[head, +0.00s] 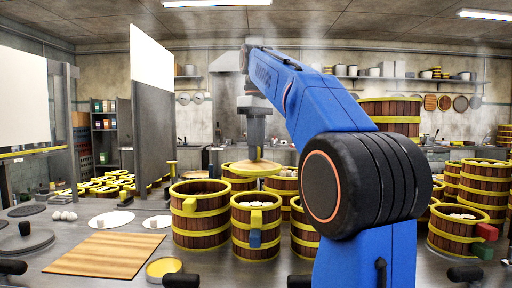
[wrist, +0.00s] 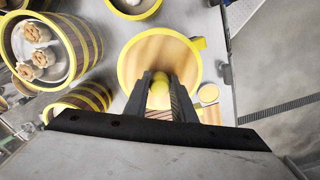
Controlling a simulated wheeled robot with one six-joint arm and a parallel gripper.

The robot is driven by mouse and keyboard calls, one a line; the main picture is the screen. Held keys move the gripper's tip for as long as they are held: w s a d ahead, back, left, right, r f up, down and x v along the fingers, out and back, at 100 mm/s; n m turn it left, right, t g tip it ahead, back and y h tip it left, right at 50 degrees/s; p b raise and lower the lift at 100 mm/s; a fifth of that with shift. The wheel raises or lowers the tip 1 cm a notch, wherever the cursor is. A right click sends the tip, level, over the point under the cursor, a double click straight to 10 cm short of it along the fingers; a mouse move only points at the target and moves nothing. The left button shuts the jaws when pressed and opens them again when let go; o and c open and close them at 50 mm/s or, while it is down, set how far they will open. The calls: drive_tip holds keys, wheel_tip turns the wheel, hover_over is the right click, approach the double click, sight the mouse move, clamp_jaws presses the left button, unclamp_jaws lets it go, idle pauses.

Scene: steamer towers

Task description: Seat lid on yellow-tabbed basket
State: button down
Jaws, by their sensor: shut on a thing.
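The lid (head: 252,168) is a round, light wooden disc with a yellow rim. It also shows in the wrist view (wrist: 148,50). My gripper (head: 255,154) points down and is shut on the lid's yellow knob (wrist: 160,82). In the head view the lid appears level, over the rear baskets, behind the front ones. A basket with a yellow tab (head: 189,205) stands open at front left. I cannot tell whether the lid touches a basket.
A basket with a blue tab (head: 255,238) stands right of the front-left one. A basket with red and green tabs (head: 460,230) stands at right. A basket of buns (wrist: 40,50) is left of the lid in the wrist view. A wooden board (head: 120,252) lies at front left.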

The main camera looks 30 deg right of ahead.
sight(257, 163)
drive_tip(key=shift+f, duration=2.1)
drive_tip(key=shift+s+f, duration=0.1)
drive_tip(key=shift+f, duration=0.05)
drive_tip(key=shift+f, duration=1.45)
drive_tip(key=shift+f, duration=0.65)
idle(0.7)
drive_tip(key=c, duration=1.4)
unclamp_jaws()
drive_tip(key=shift+r, duration=3.75)
